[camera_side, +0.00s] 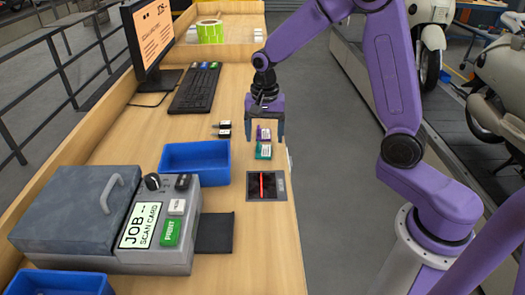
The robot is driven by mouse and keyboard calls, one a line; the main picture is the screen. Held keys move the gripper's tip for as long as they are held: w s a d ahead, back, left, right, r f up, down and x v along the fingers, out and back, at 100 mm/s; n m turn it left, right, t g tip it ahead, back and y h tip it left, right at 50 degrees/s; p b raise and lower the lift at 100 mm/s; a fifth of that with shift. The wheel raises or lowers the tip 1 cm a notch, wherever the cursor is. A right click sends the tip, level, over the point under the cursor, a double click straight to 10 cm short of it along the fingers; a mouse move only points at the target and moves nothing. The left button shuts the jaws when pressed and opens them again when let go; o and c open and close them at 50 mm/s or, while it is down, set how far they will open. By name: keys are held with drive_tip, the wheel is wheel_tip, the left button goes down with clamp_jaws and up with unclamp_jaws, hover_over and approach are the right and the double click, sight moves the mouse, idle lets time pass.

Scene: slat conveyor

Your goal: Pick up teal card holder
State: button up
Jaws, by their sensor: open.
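The teal card holder (264,151) lies on the wooden bench, just above the dark scanner plate in the picture. A purple card holder (263,134) lies right behind it. My gripper (265,138) points down with its two fingers apart, one on each side of the card holders. It holds nothing that I can see. How high the fingertips are above the bench is hard to tell.
Two black holders (224,129) lie to the left. A blue tray (195,160), a scanner plate with a red line (266,186) and a grey printer box (100,215) stand nearby. A keyboard (195,88) and monitor (150,35) are further back. The bench's right edge is close.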

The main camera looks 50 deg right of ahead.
sight(263, 151)
drive_tip(key=shift+a+f, duration=0.1)
drive_tip(key=shift+f, duration=1.85)
drive_tip(key=shift+w, duration=0.1)
drive_tip(key=c, duration=1.1)
drive_tip(key=shift+r, duration=0.1)
